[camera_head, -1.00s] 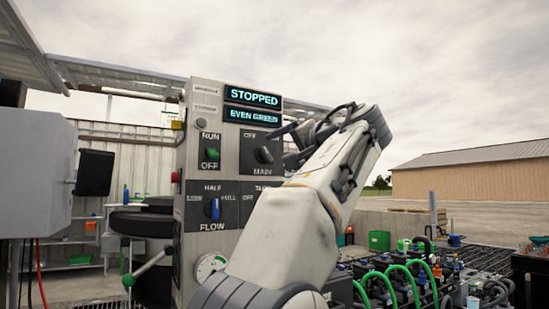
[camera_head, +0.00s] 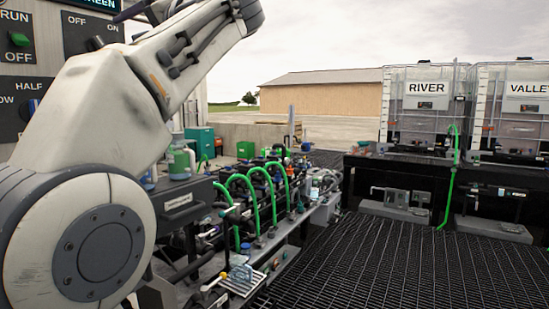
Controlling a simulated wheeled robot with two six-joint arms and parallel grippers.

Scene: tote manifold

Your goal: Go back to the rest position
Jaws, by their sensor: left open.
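My left arm rises from the lower left and bends toward the top of the view. My left gripper (camera_head: 136,12) is at the upper left, in front of the control panel (camera_head: 62,68). It is open and small in view, partly behind my wrist. No object shows between its fingers. It appears just right of the black main knob (camera_head: 96,42); whether it touches the panel I cannot tell. A green run/off knob (camera_head: 19,39) points up to RUN. My right gripper is not in view.
A manifold with green hoses (camera_head: 268,195) runs along the middle. Black grating (camera_head: 400,265) covers the lower right. Two totes stand at the right, labelled RIVER (camera_head: 428,120) and VALLE, cut by the frame edge (camera_head: 515,125). A tan building (camera_head: 320,95) is behind.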

